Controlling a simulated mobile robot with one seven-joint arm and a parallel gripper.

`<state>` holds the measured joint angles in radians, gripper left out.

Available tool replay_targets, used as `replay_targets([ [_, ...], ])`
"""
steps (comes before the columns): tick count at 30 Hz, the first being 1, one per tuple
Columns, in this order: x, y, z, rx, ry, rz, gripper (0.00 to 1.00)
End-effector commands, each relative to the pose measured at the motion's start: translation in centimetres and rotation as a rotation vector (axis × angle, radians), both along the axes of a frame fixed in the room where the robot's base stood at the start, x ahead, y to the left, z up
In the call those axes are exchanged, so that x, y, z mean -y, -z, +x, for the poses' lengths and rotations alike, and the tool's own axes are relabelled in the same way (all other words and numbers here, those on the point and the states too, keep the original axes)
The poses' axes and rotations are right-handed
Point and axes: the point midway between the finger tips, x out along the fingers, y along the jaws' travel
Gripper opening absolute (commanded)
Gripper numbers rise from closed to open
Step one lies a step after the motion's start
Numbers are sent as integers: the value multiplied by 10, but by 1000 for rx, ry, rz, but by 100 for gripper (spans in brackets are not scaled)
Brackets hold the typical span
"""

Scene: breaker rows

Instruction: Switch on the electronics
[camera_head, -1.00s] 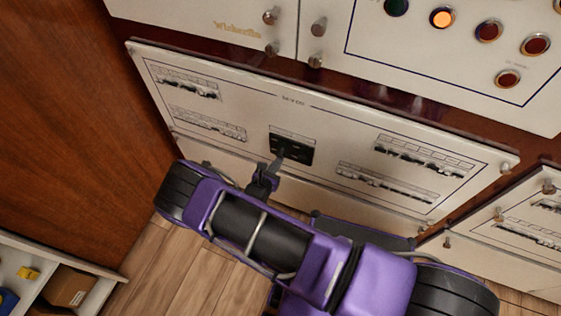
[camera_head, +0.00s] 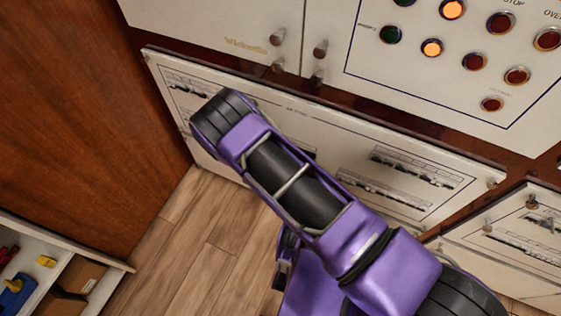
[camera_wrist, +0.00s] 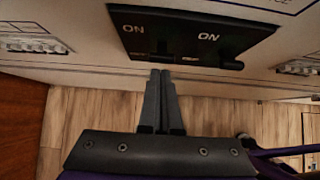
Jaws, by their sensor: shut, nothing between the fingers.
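The black switch plate (camera_wrist: 225,40) with two raised "ON" labels fills the top of the wrist view. I cannot tell the switch positions. My gripper (camera_wrist: 160,73) is shut and empty, with its fingertips just below the plate's lower edge in the picture; whether they touch it is unclear. In the head view my purple arm hides the gripper and most of the plate, leaving only a dark sliver (camera_head: 309,153).
Rows of small breakers (camera_head: 415,167) flank the plate on the cream panel (camera_head: 330,135). Above is a panel with round lamps and buttons (camera_head: 432,48). A wooden wall (camera_head: 80,120) stands left, and an open shelf (camera_head: 60,270) is at lower left. The wooden floor (camera_head: 205,245) between is clear.

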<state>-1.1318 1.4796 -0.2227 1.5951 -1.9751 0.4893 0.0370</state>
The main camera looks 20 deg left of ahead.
Motion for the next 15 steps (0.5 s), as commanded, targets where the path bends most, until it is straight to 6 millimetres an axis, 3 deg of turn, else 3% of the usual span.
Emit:
replay_targets([
  [15, 0, -16, 0, 1, 0, 0, 0],
])
